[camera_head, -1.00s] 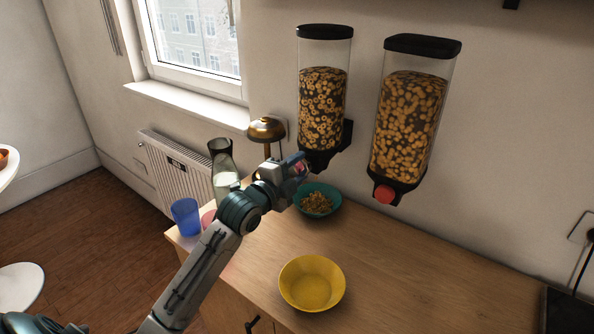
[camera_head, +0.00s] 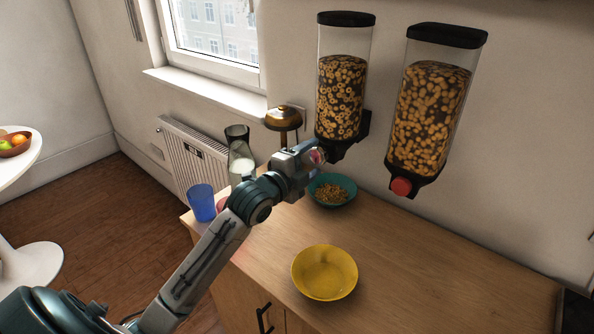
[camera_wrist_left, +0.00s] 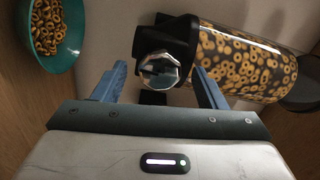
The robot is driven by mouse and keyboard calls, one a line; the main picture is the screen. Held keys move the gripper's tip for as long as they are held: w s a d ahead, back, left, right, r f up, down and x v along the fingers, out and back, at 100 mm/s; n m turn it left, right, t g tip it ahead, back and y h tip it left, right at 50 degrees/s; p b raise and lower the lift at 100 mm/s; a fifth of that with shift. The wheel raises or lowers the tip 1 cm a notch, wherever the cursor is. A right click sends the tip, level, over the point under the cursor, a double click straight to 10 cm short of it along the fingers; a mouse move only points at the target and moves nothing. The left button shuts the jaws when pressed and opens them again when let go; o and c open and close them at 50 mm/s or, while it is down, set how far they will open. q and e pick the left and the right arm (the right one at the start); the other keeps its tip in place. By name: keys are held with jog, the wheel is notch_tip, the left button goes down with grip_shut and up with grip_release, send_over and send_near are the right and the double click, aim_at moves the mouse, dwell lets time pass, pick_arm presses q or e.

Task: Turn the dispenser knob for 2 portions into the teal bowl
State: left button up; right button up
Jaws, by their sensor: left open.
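The left dispenser (camera_head: 341,95) holds cereal rings and hangs on the wall above the teal bowl (camera_head: 318,198). The teal bowl has some rings in it and also shows in the left wrist view (camera_wrist_left: 60,58). My left gripper (camera_head: 318,157) is at the foot of this dispenser and hides its knob in the head view. In the left wrist view, the silver faceted knob (camera_wrist_left: 160,71) lies between the two open fingers (camera_wrist_left: 160,84), with gaps on both sides. I cannot tell whether the fingertips reach past it. My right gripper is out of view.
A second dispenser (camera_head: 430,110) with a red knob (camera_head: 401,187) hangs to the right. A yellow bowl (camera_head: 324,274) stands nearer on the wooden counter. A blue cup (camera_head: 201,203), a glass carafe (camera_head: 240,158) and a brass lamp (camera_head: 283,121) are left of the gripper. The right counter is clear.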

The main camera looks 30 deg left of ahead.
pick_arm(q)
jog(key=s+a+b, duration=0.1)
jog(key=s, duration=0.8)
jog(key=shift+s+a, duration=0.15)
jog(key=shift+s, duration=0.05)
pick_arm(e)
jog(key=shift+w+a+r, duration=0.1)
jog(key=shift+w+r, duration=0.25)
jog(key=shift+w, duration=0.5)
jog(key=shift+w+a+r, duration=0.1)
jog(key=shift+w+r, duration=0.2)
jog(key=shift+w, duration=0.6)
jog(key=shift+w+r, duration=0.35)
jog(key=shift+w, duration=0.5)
